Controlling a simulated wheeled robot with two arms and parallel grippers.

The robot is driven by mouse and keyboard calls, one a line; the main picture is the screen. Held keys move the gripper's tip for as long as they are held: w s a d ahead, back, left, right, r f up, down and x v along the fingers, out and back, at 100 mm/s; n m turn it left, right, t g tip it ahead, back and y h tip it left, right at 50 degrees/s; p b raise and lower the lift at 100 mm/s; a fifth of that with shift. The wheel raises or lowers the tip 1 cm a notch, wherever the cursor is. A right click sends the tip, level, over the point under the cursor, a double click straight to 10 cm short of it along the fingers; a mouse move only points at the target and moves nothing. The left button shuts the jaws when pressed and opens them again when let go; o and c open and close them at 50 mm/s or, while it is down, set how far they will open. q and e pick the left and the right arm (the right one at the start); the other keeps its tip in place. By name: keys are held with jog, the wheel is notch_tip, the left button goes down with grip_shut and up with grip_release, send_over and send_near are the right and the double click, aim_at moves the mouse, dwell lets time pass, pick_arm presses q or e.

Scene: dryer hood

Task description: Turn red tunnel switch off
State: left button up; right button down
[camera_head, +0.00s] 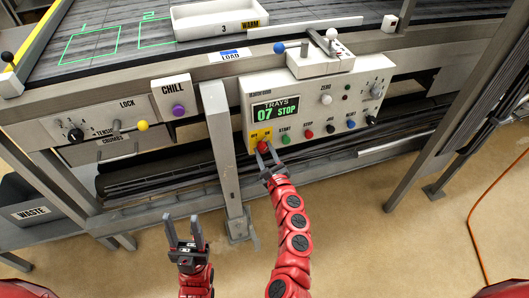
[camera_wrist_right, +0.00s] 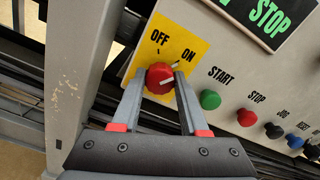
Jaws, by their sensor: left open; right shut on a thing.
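The red tunnel switch (camera_head: 263,146) is a round knob on a yellow plate at the lower left of the control panel. In the right wrist view the red knob (camera_wrist_right: 159,78) has a pale pointer mark aimed up and right, toward the word ON; OFF is printed at its upper left. My right gripper (camera_head: 266,152) is shut on the knob, one finger on each side, as the wrist view (camera_wrist_right: 158,90) also shows. My left gripper (camera_head: 184,226) is open and empty, low in front of the machine, away from the panel.
The panel has a green START button (camera_head: 285,139), a red STOP button (camera_head: 309,134) and several other controls to the right. Its display (camera_head: 276,110) reads TRAYS 07 STOP. A grey post (camera_head: 226,150) stands just left of the panel. A purple CHILL knob (camera_head: 178,110) is further left.

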jog(key=n+b, duration=0.2)
jog(key=n, duration=0.2)
jog(key=shift+f, duration=0.15)
jog(key=n+b, duration=0.2)
jog(key=n, duration=0.2)
jog(key=shift+a, duration=0.1)
jog(key=n+b, duration=0.1)
jog(key=n, duration=0.3)
jog(key=shift+n+b, duration=0.75)
jog(key=shift+n, duration=1.35)
jog(key=shift+c, duration=2.2)
grip_release()
jog(key=shift+s, duration=0.1)
